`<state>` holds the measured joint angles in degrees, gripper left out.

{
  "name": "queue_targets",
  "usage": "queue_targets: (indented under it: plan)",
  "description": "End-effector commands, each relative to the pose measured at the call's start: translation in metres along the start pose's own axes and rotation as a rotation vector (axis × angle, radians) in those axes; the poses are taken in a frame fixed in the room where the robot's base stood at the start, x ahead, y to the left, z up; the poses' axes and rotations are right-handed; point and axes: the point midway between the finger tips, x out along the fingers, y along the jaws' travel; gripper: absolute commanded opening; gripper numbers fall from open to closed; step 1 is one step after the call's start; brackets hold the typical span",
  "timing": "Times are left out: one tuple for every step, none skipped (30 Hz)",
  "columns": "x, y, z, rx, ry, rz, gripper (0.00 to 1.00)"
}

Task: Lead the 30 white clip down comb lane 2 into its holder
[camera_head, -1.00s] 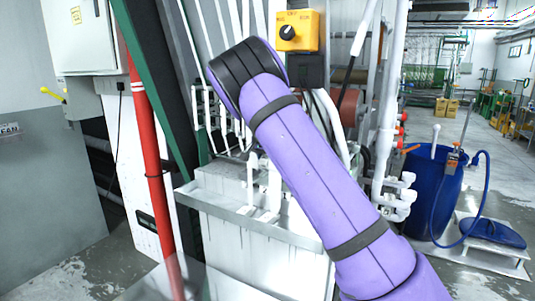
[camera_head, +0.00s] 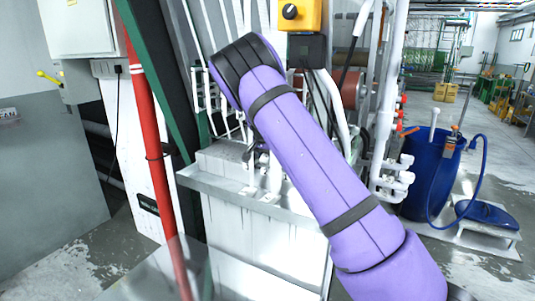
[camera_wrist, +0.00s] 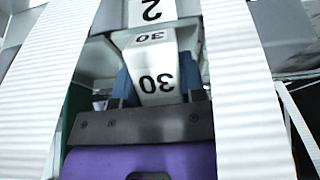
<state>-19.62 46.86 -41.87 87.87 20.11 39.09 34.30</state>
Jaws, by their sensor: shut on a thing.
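The white clip (camera_wrist: 156,70) carries a black "30", which shows upside down in the wrist view, on two of its faces. My gripper (camera_wrist: 158,90) has dark blue fingers on both sides of it and is shut on it. A white plate with a black "2" (camera_wrist: 151,11) stands just beyond the clip, at the top of the wrist view. In the head view my purple arm reaches toward the white machine, and my gripper is hidden behind it. The holder cannot be made out in either view.
Broad white ribbed webbing bands run close on the left (camera_wrist: 62,70) and right (camera_wrist: 240,80) of my gripper. A white tank (camera_head: 262,245) stands below my arm. A red post (camera_head: 150,150) is to the left, a blue barrel (camera_head: 425,190) to the right.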

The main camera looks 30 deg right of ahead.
Motion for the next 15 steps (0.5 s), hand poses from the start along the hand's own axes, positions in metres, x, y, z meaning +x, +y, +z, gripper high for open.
queue_targets:
  plan:
    - [0.0010,0.0002,0.0001,0.000,0.000,0.000,0.00]
    - [0.0014,0.0002,0.0002,0.000,0.000,0.000,0.00]
    - [0.0018,0.0002,0.0003,0.000,0.000,0.000,0.00]
    - [0.0020,0.0002,0.0004,0.000,0.000,0.000,0.00]
    - [0.0021,0.0002,0.0004,0.000,0.000,0.000,0.00]
    - [0.0022,0.0002,0.0005,0.000,0.000,0.000,0.00]
    - [0.0022,0.0002,0.0005,0.000,0.000,0.000,0.00]
    - [0.0022,0.0002,0.0005,0.000,0.000,0.000,0.00]
    - [0.0023,0.0002,0.0005,0.000,0.000,0.000,0.00]
    - [0.0023,0.0002,0.0006,0.000,0.000,0.000,0.00]
    - [0.0023,0.0003,0.0006,0.000,0.000,0.000,0.00]
    - [0.0023,0.0003,0.0006,0.000,0.000,0.000,0.47]
    - [0.0023,0.0002,0.0006,0.000,0.000,0.000,0.54]
    - [0.0023,0.0002,0.0006,0.000,0.000,0.000,0.61]
    - [0.0022,0.0002,0.0005,0.000,0.000,0.000,0.67]
